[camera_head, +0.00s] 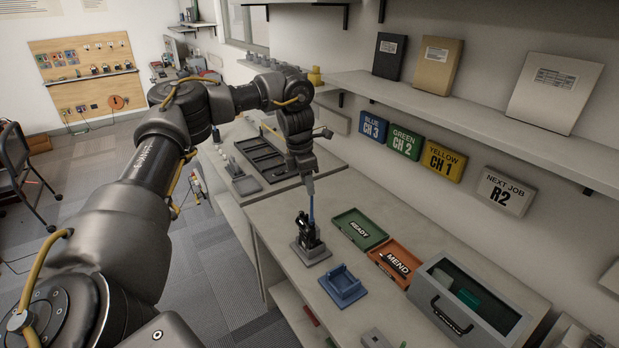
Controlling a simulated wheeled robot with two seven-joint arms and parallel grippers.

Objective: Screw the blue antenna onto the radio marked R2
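A black radio (306,234) stands upright in a grey stand (312,254) on the near bench. Its marking is too small to read. My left gripper (309,186) points down above the radio and is shut on the top of the thin blue antenna (311,207). The antenna is upright, and its lower end meets the radio's top in the picture. I cannot tell whether it is seated in the thread. A wall sign (503,191) reads "NEXT JOB R2". My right gripper is not in view.
Right of the radio lie a green READY tray (347,222), an orange MEND tray (377,254) and a blue cradle (343,296). A grey open-topped box (418,280) with a handle stands further right. A shelf (470,116) runs above the bench. Black trays (262,150) lie further back.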

